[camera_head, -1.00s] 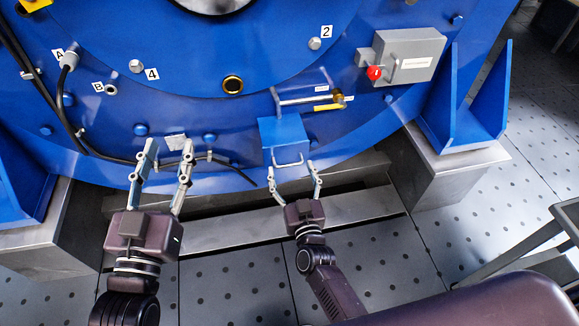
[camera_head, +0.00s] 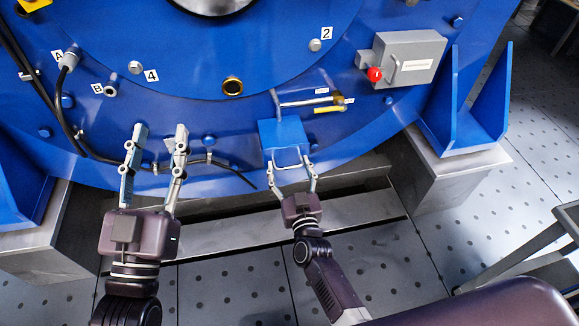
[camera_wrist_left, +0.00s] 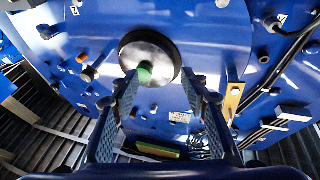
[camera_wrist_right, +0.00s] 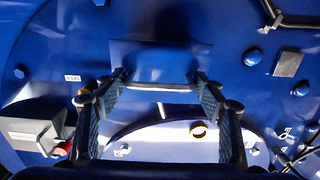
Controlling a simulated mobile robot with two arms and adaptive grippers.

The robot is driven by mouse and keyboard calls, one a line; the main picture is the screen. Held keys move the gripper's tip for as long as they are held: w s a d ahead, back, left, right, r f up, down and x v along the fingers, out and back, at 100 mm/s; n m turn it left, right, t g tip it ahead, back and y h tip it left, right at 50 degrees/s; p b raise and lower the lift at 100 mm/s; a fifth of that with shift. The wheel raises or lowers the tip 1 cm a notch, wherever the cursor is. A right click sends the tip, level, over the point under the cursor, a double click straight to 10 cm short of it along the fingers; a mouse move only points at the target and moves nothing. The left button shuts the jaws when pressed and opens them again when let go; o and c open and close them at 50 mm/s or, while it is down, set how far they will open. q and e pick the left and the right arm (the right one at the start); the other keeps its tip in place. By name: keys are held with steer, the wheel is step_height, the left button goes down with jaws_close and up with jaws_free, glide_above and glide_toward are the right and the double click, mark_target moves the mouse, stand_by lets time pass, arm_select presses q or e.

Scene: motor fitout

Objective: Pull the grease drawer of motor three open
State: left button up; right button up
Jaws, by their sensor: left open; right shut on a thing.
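The grease drawer (camera_head: 283,134) is a small blue box low on the front of the big blue motor (camera_head: 220,110). It carries a pale metal bar handle (camera_head: 287,166). My right gripper (camera_head: 291,170) is at this handle, with one finger at each end of it. In the right wrist view the handle (camera_wrist_right: 160,88) spans between the two fingers, below the blue drawer face (camera_wrist_right: 152,62). The gripper is shut on the handle. I cannot tell how far the drawer stands out. My left gripper (camera_head: 161,135) is open and empty, in front of the motor's lower left.
A grey box with a red knob (camera_head: 409,58) is at the right on the motor. A small pipe with a brass end (camera_head: 310,100) sits above the drawer. A black cable (camera_head: 75,130) runs along the lower left. A metal step (camera_head: 245,232) lies below.

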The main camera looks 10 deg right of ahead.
steer(key=c, duration=0.3)
steer(key=shift+s, duration=0.1)
arm_select(q)
step_height(320, 180, down, 16)
steer(key=s+a+g+y+p, duration=0.1)
steer(key=a+g+y+p, duration=0.2)
steer(key=g, duration=0.5)
steer(key=s+a+f+g+y+p, duration=0.1)
steer(key=s+a+f+g+p, duration=0.2)
steer(key=s+f+g, duration=0.4)
steer(key=s+f, duration=0.2)
steer(key=s, duration=0.2)
steer(key=shift+s+a+f+n+y, duration=0.3)
steer(key=shift+s+a+f+y, duration=0.05)
steer(key=shift+s+a+y, duration=0.05)
arm_select(e)
steer(key=s, duration=1.1)
steer(key=shift+s+d, duration=0.15)
arm_select(q)
steer(key=shift+d, duration=0.1)
arm_select(e)
steer(key=o, duration=1.4)
steer(key=shift+c, duration=0.2)
